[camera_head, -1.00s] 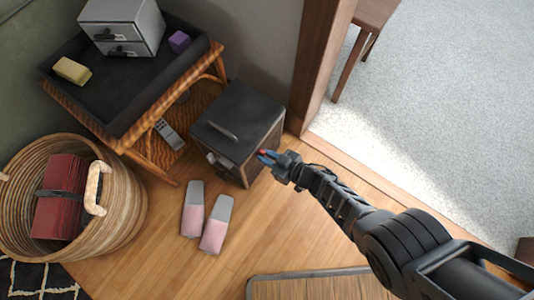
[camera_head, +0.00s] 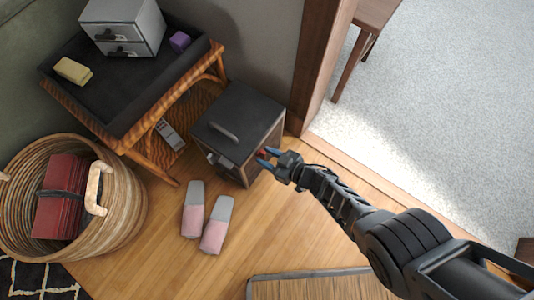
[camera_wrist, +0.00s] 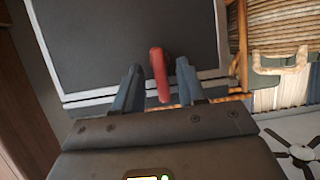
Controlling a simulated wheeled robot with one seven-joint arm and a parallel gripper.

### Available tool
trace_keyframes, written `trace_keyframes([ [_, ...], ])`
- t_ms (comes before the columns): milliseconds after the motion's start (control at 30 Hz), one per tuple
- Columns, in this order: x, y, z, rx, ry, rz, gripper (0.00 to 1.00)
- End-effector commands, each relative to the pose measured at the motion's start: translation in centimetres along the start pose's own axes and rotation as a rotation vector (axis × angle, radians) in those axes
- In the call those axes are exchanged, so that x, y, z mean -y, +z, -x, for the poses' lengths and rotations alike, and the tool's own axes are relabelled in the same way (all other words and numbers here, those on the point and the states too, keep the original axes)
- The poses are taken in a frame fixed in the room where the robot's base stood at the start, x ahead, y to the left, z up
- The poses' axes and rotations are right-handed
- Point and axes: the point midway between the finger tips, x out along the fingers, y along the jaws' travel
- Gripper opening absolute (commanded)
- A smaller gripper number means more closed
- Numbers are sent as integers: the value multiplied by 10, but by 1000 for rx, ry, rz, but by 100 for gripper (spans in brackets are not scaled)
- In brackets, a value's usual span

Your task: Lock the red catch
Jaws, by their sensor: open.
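The red catch (camera_wrist: 158,75) stands out between my gripper's two blue-grey fingers in the wrist view. In the head view it is a small red spot (camera_head: 262,154) on the side of the dark-topped box (camera_head: 238,108). My gripper (camera_head: 266,158) is open at that side of the box; in the wrist view its fingers (camera_wrist: 158,82) are spread on either side of the catch, with a gap visible on both sides. The catch's base and the box side behind my gripper are partly hidden. The box's lid is down, with a grey handle on top.
A wicker side table (camera_head: 128,136) stands left of the box, with a remote (camera_head: 170,134) beneath. Pink-and-grey slippers (camera_head: 203,218) lie on the floor in front. A woven basket (camera_head: 125,215) is farther left. A wooden door frame (camera_head: 318,65) rises close to the box's right.

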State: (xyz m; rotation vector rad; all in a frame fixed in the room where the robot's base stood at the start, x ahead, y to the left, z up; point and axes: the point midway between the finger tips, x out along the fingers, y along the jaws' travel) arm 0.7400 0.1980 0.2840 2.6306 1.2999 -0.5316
Motion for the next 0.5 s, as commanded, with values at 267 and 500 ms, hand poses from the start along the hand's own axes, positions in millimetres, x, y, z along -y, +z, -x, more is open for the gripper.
trace_keyframes([
  [267,-1,-5,42,2,3,-3,40],
  [500,-1,-3,68,0,3,-2,40],
])
